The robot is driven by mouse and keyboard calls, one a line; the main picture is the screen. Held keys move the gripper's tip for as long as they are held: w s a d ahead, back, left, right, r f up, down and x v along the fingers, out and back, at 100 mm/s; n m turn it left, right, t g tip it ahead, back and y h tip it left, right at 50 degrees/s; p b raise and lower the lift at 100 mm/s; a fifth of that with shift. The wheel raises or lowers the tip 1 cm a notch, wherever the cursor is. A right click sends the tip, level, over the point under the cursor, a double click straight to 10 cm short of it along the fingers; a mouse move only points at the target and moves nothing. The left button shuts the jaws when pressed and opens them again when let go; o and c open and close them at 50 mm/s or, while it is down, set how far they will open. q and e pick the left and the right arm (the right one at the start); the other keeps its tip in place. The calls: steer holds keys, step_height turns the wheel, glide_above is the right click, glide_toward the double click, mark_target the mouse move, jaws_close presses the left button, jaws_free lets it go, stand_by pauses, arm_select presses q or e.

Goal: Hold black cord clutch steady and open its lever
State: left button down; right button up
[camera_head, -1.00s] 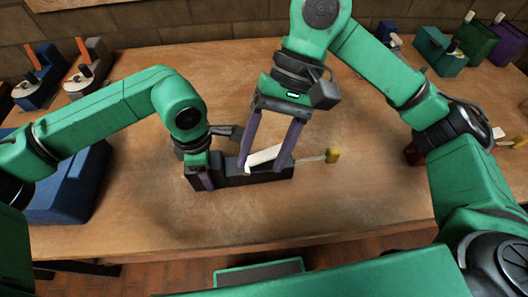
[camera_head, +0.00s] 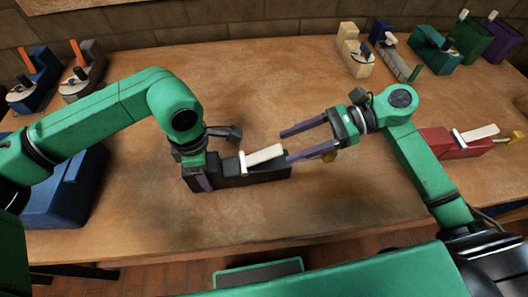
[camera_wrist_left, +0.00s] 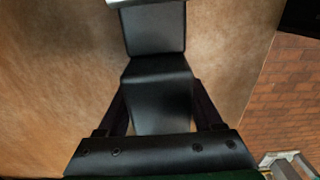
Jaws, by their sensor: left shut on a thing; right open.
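The black cord clutch (camera_head: 262,174) lies on the table in the middle of the head view. Its white lever (camera_head: 264,156) lies low along the top, slanting up slightly to the right. A yellow tip (camera_head: 329,157) shows at its right, partly hidden by my right gripper's near finger. My left gripper (camera_head: 205,178) is shut on the clutch's left end. In the left wrist view the black body (camera_wrist_left: 160,95) runs between the two fingers. My right gripper (camera_head: 287,146) is open and empty, its purple fingers pointing left beside the lever's right end, seemingly clear of it.
A red clutch (camera_head: 450,142) with a white lever stands at the right. Blue (camera_head: 38,78) and grey (camera_head: 84,75) clutches stand at the back left; several more stand at the back right. A large blue block (camera_head: 70,190) is at the left. The back middle of the table is clear.

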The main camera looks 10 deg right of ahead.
mark_target(242, 163)
steer(key=x, duration=0.7)
steer(key=shift+a, duration=0.25)
jaws_close()
stand_by(0.9)
